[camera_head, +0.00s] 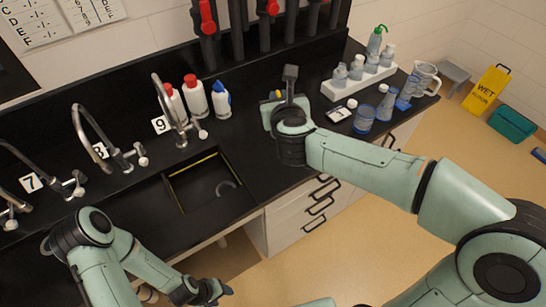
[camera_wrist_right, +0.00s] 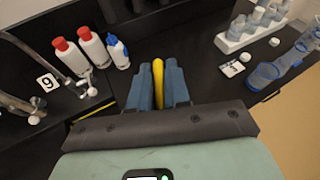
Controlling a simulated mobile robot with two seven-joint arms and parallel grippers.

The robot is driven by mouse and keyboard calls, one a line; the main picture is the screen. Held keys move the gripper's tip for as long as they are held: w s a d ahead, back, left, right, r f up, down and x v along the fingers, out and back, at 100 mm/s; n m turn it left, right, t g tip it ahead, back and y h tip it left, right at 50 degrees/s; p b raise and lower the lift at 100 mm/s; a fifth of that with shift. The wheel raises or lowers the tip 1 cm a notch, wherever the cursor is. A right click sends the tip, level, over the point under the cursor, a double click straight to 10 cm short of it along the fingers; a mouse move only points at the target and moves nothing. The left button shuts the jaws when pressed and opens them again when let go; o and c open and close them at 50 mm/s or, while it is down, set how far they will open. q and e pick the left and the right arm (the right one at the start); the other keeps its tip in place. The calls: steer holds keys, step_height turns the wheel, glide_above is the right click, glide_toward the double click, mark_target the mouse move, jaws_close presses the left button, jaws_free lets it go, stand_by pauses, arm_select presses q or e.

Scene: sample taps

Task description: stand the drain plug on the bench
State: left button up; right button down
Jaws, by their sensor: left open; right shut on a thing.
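My right gripper (camera_wrist_right: 159,85) is shut on a slim yellow piece, apparently the drain plug (camera_wrist_right: 158,72), between its two blue fingers in the right wrist view. Only a small yellow bit of it shows beside the gripper (camera_head: 278,97) in the head view, over the black bench (camera_head: 255,150) right of the bottles. I cannot tell whether its lower end touches the bench. My left gripper (camera_head: 219,289) is open, low in front of the bench, and away from the plug.
A sink (camera_head: 208,190) with a yellow-edged rim and a curved grey piece inside lies left of my right gripper. Taps line the left, with several bottles (camera_head: 194,96) behind. A white rack (camera_head: 358,80), beakers (camera_head: 365,118) and a jug (camera_head: 424,78) stand right.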

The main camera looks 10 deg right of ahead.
arm_select(q)
steer(key=s+f+b, duration=0.4)
steer(key=s+f, duration=0.1)
steer(key=shift+s+f+g, duration=0.15)
steer(key=shift+s+g, duration=0.05)
steer(key=shift+g, duration=0.1)
arm_select(e)
step_height(320, 180, down, 19)
steer(key=shift+s, duration=0.15)
steer(key=shift+f, duration=0.15)
steer(key=c, duration=1.1)
jaws_free()
arm_select(q)
steer(key=shift+s+f, duration=0.15)
steer(key=shift+f, duration=0.1)
steer(key=shift+r, duration=0.1)
